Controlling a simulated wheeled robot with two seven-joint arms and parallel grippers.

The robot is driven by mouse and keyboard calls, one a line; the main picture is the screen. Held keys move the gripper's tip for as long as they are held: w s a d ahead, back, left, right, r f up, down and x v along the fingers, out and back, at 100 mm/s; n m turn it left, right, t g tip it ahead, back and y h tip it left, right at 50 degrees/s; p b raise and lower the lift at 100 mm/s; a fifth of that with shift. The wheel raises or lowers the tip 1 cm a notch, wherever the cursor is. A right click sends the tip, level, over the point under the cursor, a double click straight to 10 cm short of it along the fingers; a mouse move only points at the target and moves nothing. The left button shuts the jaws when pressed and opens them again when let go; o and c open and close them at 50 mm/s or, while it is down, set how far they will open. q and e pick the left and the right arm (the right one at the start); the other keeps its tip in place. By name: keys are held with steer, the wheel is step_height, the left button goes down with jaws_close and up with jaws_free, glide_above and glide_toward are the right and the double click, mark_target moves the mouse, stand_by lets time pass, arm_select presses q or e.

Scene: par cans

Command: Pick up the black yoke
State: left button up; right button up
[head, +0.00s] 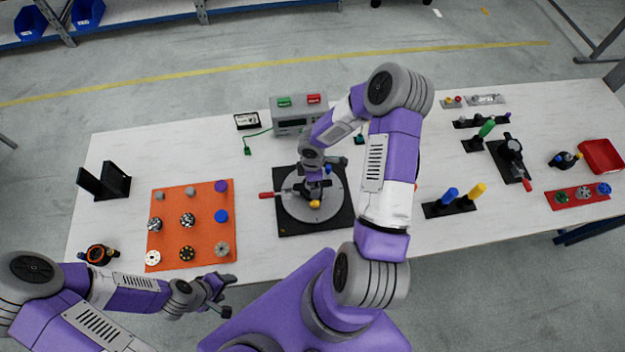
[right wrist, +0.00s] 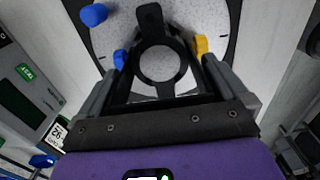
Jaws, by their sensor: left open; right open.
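A black yoke (right wrist: 158,47), a ring with a tab, lies over the round grey turntable disc (right wrist: 222,22) in the right wrist view. A blue piece (right wrist: 120,58) and a yellow piece (right wrist: 201,45) show at its two sides; I cannot tell how they join it. My right gripper (right wrist: 160,66) is open, its fingers on either side of the ring; contact is unclear. In the head view, my right gripper (head: 314,188) is over the disc and hides most of the yoke. My left gripper (head: 222,294) is open and empty off the table's front edge.
The turntable's black base (head: 287,228) has a red-tipped lever (head: 266,195). A grey box with green and red buttons (head: 299,113) stands behind it. An orange mat (head: 172,225) with several round parts lies left. Black holders (head: 448,208) and a red tray (head: 602,155) are right.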

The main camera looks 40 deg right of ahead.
steer(key=shift+f, duration=0.55)
steer(key=c, duration=0.8)
steer(key=shift+o, duration=0.2)
steer(key=shift+r, duration=0.1)
